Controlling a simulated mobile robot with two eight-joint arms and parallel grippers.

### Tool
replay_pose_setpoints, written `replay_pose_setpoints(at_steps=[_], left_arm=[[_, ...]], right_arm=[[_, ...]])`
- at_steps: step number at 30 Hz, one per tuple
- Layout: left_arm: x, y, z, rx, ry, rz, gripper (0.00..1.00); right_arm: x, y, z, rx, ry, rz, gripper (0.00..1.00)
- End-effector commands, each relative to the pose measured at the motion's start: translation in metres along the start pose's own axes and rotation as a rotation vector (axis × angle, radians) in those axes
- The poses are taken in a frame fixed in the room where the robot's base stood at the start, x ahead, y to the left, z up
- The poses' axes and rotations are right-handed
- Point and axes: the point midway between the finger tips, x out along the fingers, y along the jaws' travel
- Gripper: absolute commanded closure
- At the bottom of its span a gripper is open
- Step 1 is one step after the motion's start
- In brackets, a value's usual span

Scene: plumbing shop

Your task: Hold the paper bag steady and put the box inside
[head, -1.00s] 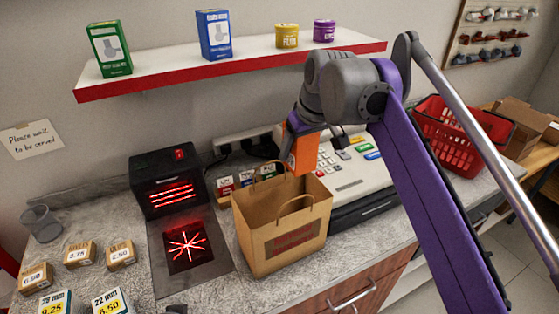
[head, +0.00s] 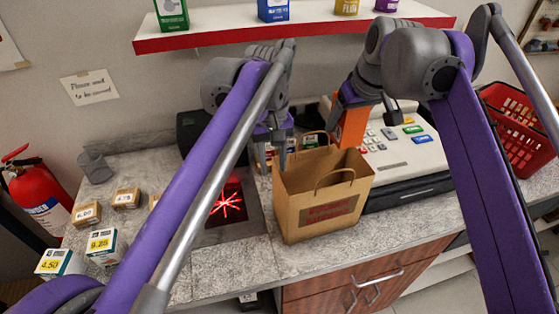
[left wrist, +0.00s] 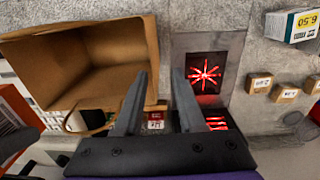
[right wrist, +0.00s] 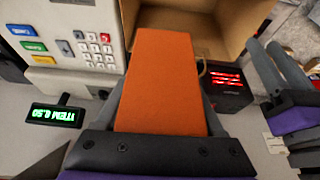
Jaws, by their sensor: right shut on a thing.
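The brown paper bag (head: 312,222) stands upright and open-topped on the counter, its handles up. It also shows in the left wrist view (left wrist: 105,82) and at the top of the right wrist view (right wrist: 247,20). My right gripper (head: 362,98) is shut on the orange box (head: 350,128), which fills the middle of the right wrist view (right wrist: 160,75). The box is beside the bag's far right rim, above the counter. My left gripper (head: 274,166) is open and empty by the bag's left rim. I cannot tell whether a finger touches the bag.
A scanner with a red-lit plate (head: 228,205) lies left of the bag. The cash register (head: 405,150) is behind and right. Small priced boxes (head: 102,245) stand at the left of the counter. A shelf (head: 300,30) runs above, and a red basket (head: 515,130) is at the right.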

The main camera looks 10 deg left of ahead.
Motion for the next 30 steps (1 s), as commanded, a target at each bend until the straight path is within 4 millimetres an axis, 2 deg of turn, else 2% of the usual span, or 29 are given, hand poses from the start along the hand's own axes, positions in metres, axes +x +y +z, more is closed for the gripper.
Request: replay_pose_setpoints(at_steps=[3, 8, 21, 25, 30], left_arm=[[-0.001, 0.012, 0.003, -0.016, 0.014, -0.018, 0.61], [0.011, 0.014, 0.003, -0.023, 0.02, -0.023, 0.61], [0.091, 0.012, 0.002, -0.023, 0.02, -0.022, 0.61], [0.106, 0.011, 0.001, -0.023, 0.02, -0.022, 0.61], [0.117, 0.011, 0.001, -0.022, 0.02, -0.022, 0.61]], right_arm=[[0.0, 0.0, 0.0, 0.0, 0.0, 0.0, 0.99], [0.0, 0.0, 0.0, 0.0, 0.0, 0.0, 0.99], [0.0, 0.0, 0.0, 0.0, 0.0, 0.0, 0.99], [0.0, 0.0, 0.0, 0.0, 0.0, 0.0, 0.99], [0.0, 0.0, 0.0, 0.0, 0.0, 0.0, 0.99]])
